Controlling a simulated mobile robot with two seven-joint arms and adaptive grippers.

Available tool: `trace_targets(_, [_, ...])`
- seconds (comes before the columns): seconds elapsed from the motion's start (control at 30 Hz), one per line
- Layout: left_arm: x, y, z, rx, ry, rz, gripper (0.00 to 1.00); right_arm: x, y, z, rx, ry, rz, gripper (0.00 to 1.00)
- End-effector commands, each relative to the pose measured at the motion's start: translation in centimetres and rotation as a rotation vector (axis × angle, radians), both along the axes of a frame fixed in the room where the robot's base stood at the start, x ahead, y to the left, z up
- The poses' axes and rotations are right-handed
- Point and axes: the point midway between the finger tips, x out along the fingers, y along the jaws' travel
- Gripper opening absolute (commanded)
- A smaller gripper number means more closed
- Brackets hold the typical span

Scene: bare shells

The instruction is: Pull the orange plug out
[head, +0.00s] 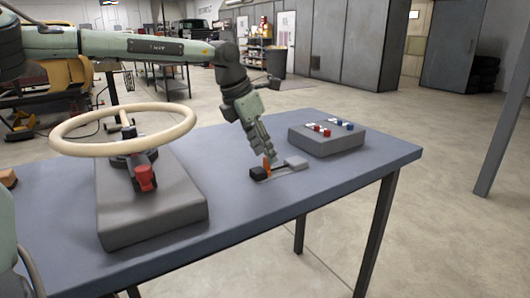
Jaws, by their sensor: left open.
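The orange plug (267,164) is a small upright piece at a low black block (259,174) on the table. A dark strip runs from there to a light grey block (296,163) on the right. My left gripper (271,157) reaches down from above, with its fingertips right at the plug and partly covering it. The gripper is open, but the gap between its fingers is hard to see from here. I cannot tell whether the fingers touch the plug. My right gripper is not in view.
The blue-grey table (240,225) carries a grey box (150,215) with a cream wheel (180,128) and red knob (145,178) on the left. A grey box (327,142) with red and blue parts stands behind right. The table front is clear.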

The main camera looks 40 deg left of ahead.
Motion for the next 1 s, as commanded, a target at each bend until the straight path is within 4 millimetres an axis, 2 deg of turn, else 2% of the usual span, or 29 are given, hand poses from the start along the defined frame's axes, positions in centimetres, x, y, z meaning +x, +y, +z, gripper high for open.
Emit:
trace_targets(0.17, [0.54,-0.21,-1.28,0.000,-0.001,0.000,0.41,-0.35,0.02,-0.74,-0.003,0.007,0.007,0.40])
trace_targets(0.43, [0.63,-0.24,-1.44,0.000,-0.002,0.000,0.41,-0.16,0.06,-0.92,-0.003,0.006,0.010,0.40])
trace_targets(0.77, [0.60,-0.23,-1.43,0.000,-0.002,0.000,0.02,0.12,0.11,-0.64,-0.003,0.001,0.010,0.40])
trace_targets(1.0, [0.61,-0.21,-1.42,0.000,-0.002,0.000,0.00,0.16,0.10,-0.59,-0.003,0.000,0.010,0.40])
